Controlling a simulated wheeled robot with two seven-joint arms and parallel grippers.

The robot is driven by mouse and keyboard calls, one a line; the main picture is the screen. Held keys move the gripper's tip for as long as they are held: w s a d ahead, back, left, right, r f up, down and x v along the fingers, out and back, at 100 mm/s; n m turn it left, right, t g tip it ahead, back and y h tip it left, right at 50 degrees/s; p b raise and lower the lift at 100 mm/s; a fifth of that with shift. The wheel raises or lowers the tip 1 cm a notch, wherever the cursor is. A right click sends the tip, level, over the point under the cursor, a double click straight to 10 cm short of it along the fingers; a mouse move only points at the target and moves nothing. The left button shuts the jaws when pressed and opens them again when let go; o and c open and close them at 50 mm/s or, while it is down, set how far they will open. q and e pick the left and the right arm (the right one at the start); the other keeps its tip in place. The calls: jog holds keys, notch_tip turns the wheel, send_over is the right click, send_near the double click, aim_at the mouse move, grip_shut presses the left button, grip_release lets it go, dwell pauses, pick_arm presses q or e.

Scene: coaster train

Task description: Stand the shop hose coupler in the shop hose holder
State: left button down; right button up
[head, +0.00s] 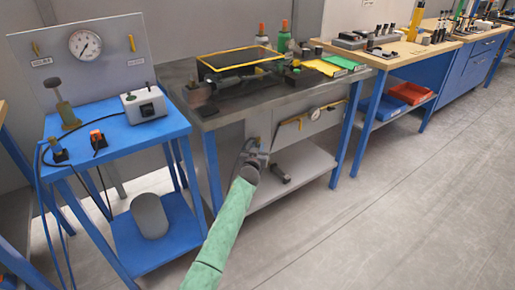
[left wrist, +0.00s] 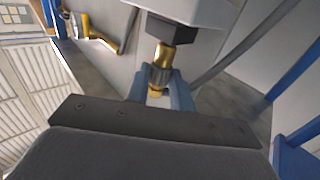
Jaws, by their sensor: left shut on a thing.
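My left gripper (head: 255,159) is in front of the pale panel under the grey bench in the head view. In the left wrist view its two blue-grey fingers (left wrist: 159,84) are shut on a small brass and grey fitting, which I take for the shop hose coupler (left wrist: 160,76). Just beyond it are a brass piece (left wrist: 169,54) and a dark nut under a pale grey block (left wrist: 190,12). The block may be the shop hose holder; I cannot tell for sure. Whether the coupler touches the brass piece is unclear. My right gripper is not in view.
A dark cylindrical piece (head: 280,173) lies on the lower shelf (head: 310,167). A blue cart (head: 170,125) stands at left. The floor at right is clear.

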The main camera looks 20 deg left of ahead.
pick_arm(q)
jog(key=shift+f, duration=0.25)
jog(key=shift+f+b, duration=0.45)
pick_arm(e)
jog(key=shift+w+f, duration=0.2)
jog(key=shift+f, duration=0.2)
pick_arm(q)
jog(key=shift+f, duration=0.1)
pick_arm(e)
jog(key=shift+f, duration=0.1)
